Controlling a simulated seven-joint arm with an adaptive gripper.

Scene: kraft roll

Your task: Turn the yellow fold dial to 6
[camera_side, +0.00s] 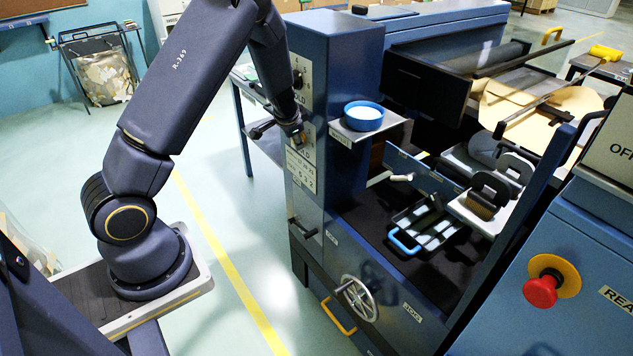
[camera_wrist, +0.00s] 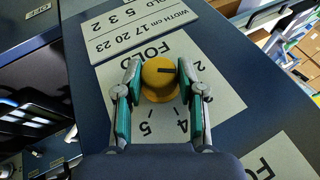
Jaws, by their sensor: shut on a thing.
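The yellow fold dial (camera_wrist: 158,80) is a round knob on a white scale plate (camera_wrist: 215,85) marked FOLD, with numbers around it. A dark line on the dial's face points to the right in the wrist view, toward the side where the 2 is printed. The 4 and 5 show below the dial; the 6 is not clearly readable. My gripper (camera_wrist: 159,85) is shut on the dial, one finger on each side. In the side view my gripper (camera_side: 299,137) is at the blue column's front face and mostly hides the dial.
A card (camera_wrist: 145,25) with WIDTH and FOLD rows is beside the scale plate. In the side view, a shelf with a blue bowl (camera_side: 363,116) juts out right of my gripper. A handwheel (camera_side: 357,298) and a red stop button (camera_side: 540,291) are lower down.

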